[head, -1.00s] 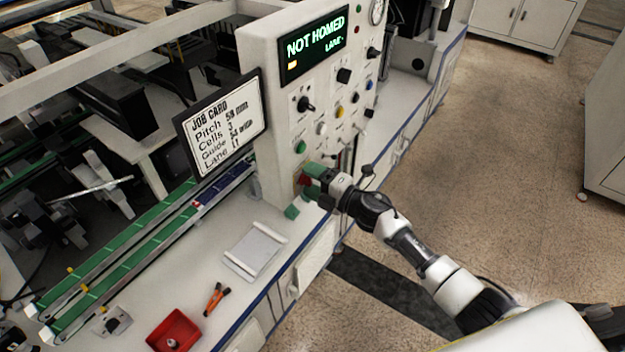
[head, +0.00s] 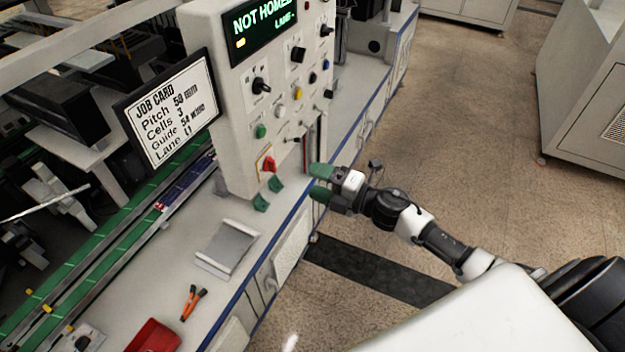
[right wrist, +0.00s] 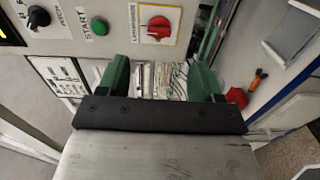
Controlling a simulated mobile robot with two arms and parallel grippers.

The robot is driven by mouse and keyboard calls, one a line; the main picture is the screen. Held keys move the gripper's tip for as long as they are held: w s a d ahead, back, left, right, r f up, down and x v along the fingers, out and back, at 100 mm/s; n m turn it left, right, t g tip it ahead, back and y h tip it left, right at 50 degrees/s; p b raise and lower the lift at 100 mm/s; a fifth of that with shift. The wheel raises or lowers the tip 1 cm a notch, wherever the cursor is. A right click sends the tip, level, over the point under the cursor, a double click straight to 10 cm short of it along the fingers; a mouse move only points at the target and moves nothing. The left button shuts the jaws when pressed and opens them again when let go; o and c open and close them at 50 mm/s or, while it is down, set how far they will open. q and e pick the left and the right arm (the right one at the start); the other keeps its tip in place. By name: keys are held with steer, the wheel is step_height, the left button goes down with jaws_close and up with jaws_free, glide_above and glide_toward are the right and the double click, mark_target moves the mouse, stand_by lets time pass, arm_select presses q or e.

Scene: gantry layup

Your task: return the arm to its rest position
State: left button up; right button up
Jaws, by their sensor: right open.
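My right gripper (head: 321,182) has green fingertips. It is open and empty, held in the air just right of the control panel (head: 225,125), apart from the red rotary knob (head: 269,165). In the right wrist view, the green fingers of my right gripper (right wrist: 160,80) are spread with nothing between them, and the red knob (right wrist: 158,28) sits above them. My right arm comes in from the lower right in the head view. My left gripper is not in view.
The panel display (head: 265,28) reads NOT HOMED. A job card (head: 170,110) stands left of the panel. On the bench are a grey tray (head: 228,248), orange-handled pliers (head: 193,300) and a red bin (head: 153,338). Open floor (head: 440,130) lies to the right, with a cabinet (head: 590,110) beyond.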

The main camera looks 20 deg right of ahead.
stand_by(0.3)
steer(key=s+d+f+m+g+h+b, duration=0.1)
steer(key=s+d+f+m+h, duration=0.3)
steer(key=f, duration=0.6)
steer(key=s+d+f+m+g+h+b, duration=0.15)
steer(key=f+m, duration=0.35)
steer(key=f, duration=0.6)
steer(key=s+d+f+m+h, duration=0.1)
steer(key=s+f+m+h, duration=0.35)
steer(key=f, duration=0.55)
steer(key=s+a+f+m+g+h, duration=0.1)
steer(key=s+f+m+g, duration=0.4)
steer(key=s+f, duration=0.8)
steer(key=s+a+f+m+g, duration=0.1)
steer(key=s+a+f+g, duration=0.1)
steer(key=s, duration=0.5)
steer(key=s+a+f+m+g+b, duration=0.1)
steer(key=s+a+f+m, duration=0.1)
steer(key=s, duration=0.4)
steer(key=s+a+f+m+g, duration=0.1)
steer(key=s+f+g, duration=0.1)
steer(key=s+f, duration=0.2)
steer(key=s, duration=0.3)
steer(key=shift+s+a+f+g+b, duration=0.35)
steer(key=shift+a+b, duration=0.05)
steer(key=shift+m, duration=0.25)
